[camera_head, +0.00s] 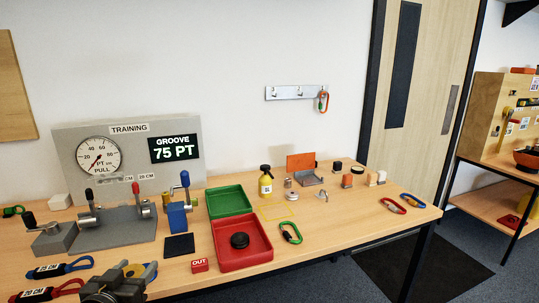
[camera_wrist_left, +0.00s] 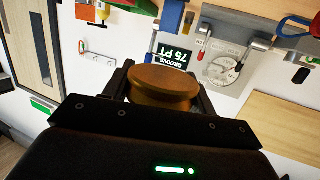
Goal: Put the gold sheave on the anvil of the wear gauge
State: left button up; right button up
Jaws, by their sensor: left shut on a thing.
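The gold sheave (camera_wrist_left: 163,86) is a brown-gold disc between the fingers of my left gripper in the left wrist view. My left gripper (camera_head: 130,272) is shut on it, low at the left front of the bench in the head view, where only a sliver of the sheave shows. A blue device with a lever (camera_head: 178,217), which looks like the wear gauge, stands farther back and to the right of the gripper. I cannot make out its anvil clearly. A display reading GROOVE 75 PT (camera_head: 174,148) is on the grey panel behind. My right gripper is not in view.
A red tray (camera_head: 262,252) holding a black disc (camera_head: 239,240) and a green tray (camera_head: 247,208) are right of the blue device. A black pad (camera_head: 179,246) lies before it. Blue and red slings (camera_head: 60,268) lie left of my gripper. A grey lever rig (camera_head: 115,231) stands behind.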

pick_arm(q)
jog(key=s+d+f, duration=0.3)
jog(key=s+d, duration=0.1)
jog(key=d, duration=0.4)
jog(key=shift+s+f, duration=0.35)
jog(key=w+a+r+y, duration=0.1)
jog(key=w+a, duration=0.2)
jog(key=a, duration=0.3)
jog(key=w+a+r+n+y, duration=0.1)
jog(key=w+a+r, duration=0.1)
jog(key=a, duration=0.5)
jog(key=shift+w+r, duration=0.15)
jog(key=shift+w, duration=0.6)
jog(key=shift+a+n, duration=0.15)
jog(key=shift+n, duration=0.15)
